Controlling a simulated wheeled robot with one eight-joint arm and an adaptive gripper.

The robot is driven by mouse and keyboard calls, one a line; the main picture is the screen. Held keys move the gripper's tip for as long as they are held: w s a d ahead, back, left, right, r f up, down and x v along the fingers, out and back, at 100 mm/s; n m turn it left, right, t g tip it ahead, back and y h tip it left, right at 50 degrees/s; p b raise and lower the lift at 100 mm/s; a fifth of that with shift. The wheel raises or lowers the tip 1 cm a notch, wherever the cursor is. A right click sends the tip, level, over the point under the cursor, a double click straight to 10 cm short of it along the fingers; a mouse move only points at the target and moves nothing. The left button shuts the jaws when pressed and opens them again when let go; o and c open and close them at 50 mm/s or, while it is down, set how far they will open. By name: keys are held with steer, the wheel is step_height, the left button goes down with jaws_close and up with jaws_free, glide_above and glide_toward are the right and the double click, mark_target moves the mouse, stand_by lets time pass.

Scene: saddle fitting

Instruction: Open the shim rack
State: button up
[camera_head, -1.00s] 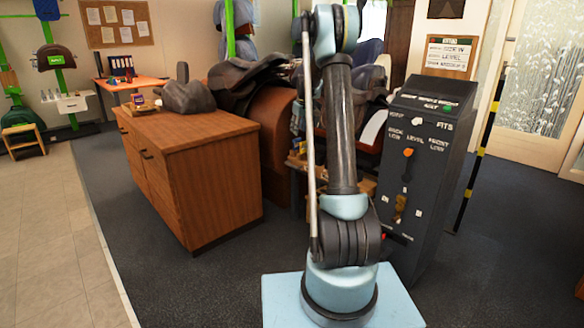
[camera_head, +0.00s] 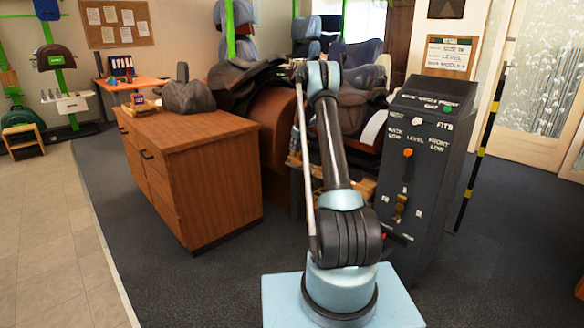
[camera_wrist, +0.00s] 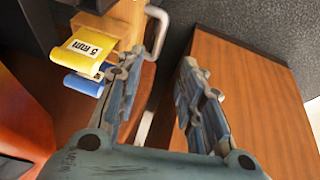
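In the wrist view, a light wooden block (camera_wrist: 122,20), which looks like part of the shim rack, has a grey metal handle (camera_wrist: 161,25) on its right side. A yellow labelled shim (camera_wrist: 84,50) and a blue shim (camera_wrist: 83,84) stick out beside it. My gripper (camera_wrist: 160,68) is open, its two fingers apart. The handle shows between and beyond the fingertips; I cannot tell whether either finger touches it. In the head view my arm hides the gripper and most of the rack; some light wood (camera_head: 364,186) shows right of the arm.
A brown wooden cabinet (camera_head: 221,170) stands left of my arm, with saddles (camera_head: 243,80) behind it. A dark panel (camera_head: 428,150) with an orange knob and a green light stands close on the right. Dark floor (camera_head: 175,275) is clear at front left.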

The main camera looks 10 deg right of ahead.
mark_target(292, 166)
steer(key=x, duration=1.5)
steer(key=shift+w+f, duration=0.15)
steer(key=shift+f, duration=0.15)
steer(key=shift+c, duration=0.4)
jaws_close()
